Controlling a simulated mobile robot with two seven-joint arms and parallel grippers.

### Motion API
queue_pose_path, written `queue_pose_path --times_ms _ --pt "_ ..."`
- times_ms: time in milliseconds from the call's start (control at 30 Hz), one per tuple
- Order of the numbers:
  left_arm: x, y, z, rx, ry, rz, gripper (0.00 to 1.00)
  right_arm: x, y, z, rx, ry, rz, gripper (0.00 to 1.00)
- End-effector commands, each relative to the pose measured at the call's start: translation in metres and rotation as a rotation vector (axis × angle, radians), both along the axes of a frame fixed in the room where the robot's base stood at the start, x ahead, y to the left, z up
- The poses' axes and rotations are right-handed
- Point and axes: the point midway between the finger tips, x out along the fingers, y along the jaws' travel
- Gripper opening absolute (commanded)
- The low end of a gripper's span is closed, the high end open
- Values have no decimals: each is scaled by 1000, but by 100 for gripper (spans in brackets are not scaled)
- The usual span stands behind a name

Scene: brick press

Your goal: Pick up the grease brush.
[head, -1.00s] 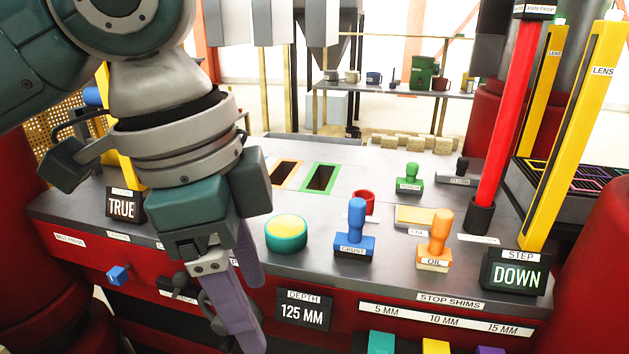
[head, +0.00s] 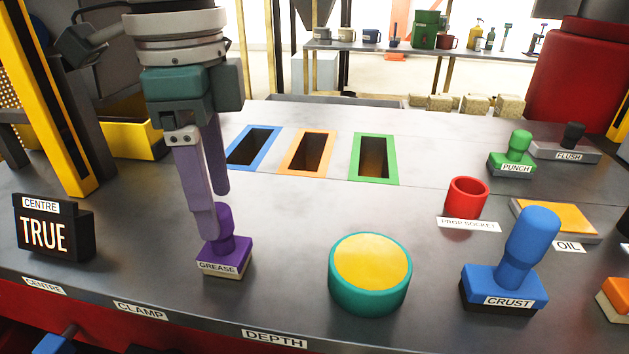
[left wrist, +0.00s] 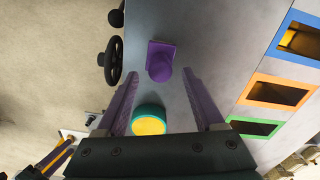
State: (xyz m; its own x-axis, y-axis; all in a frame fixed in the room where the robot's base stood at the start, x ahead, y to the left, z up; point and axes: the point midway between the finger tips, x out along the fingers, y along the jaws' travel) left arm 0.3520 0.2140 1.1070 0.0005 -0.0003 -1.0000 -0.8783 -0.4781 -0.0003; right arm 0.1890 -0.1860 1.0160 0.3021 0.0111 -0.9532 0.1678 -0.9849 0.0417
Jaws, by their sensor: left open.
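The grease brush (head: 226,256) is a purple block with an upright purple knob handle and a GREASE label, standing on the grey bench top at the left. It also shows in the left wrist view (left wrist: 160,62), beyond the fingertips and roughly between their lines. My left gripper (head: 212,212) is open, its purple fingers pointing down close to the brush's handle. In the head view one finger overlaps the handle; I cannot tell whether it touches. In the left wrist view the two fingers (left wrist: 160,78) are spread with nothing between their tips. My right gripper is not in view.
A yellow-topped teal button (head: 370,272) stands right of the brush. The blue CRUST stamp (head: 510,270) and red prop socket (head: 466,198) are farther right. Blue, orange and green framed slots (head: 307,153) lie behind. A CENTRE display (head: 52,228) stands left.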

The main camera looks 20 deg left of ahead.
Motion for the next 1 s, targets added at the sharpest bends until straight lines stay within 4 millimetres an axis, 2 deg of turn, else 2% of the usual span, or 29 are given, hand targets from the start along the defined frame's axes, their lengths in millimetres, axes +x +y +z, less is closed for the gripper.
queue_pose_path --times_ms 200,300,567,1000 --pt "-2 0 -35 1 4 0 70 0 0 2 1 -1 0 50" --pt "-2 0 -45 1 2 0 70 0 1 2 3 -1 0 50" --pt "-1 0 -48 0 -1 0 70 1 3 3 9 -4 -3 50" --pt "-1 0 -47 1 0 -1 20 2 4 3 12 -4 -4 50"
